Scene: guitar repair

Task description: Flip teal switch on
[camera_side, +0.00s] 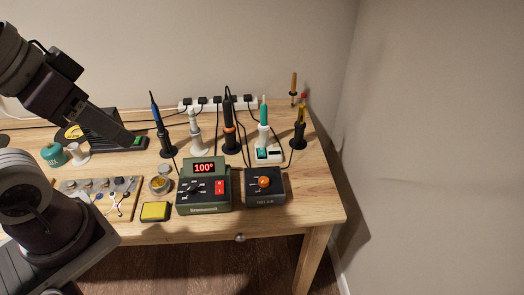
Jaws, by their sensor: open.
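A teal and white soldering iron (263,125) stands upright at this box. Whether the switch is on or off is too small to tell. My gripper (128,140) points down and right from the upper left, well left of the switch and apart from it. It is open, and I see nothing held in it. It overlaps a dark device with a green part (138,142) in the view; I cannot tell if they touch.
A green station reading 100° (204,185) and a black box with an orange knob (265,187) stand in front of the white box. Several irons stand around it, with a white power strip (218,103) behind. A yellow sponge (155,211) lies at the front edge.

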